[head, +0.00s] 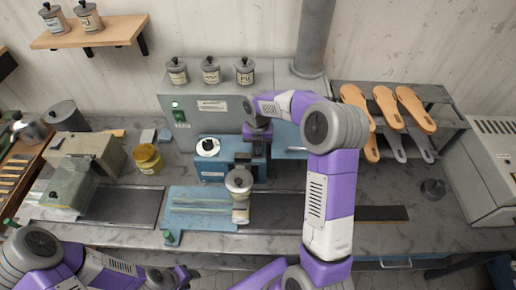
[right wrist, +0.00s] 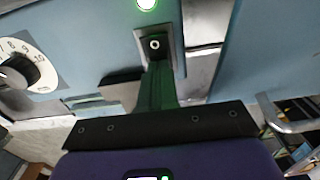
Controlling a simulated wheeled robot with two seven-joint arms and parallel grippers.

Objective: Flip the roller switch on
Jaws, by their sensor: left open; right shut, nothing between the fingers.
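The blue roller machine (head: 214,170) stands at the middle of the bench, with a white dial and black knob (head: 208,147) on it. In the right wrist view its blue panel shows the numbered dial (right wrist: 22,68), a brightly lit green lamp (right wrist: 147,3) and a grey switch plate with a round metal fitting (right wrist: 155,45). My right gripper (right wrist: 158,75) is shut and empty, its fingertips right at the lower part of the plate. The fingers cover part of the switch; its lever position and contact are unclear. My left gripper (head: 182,274) is open at the bottom edge, away from the machine.
A yellow jar (head: 148,158) sits left of the machine. Lidded cans (head: 210,70) stand on the grey housing behind. Orange sandal forms (head: 388,108) lie on a rack at right. The bench's right front is mostly clear.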

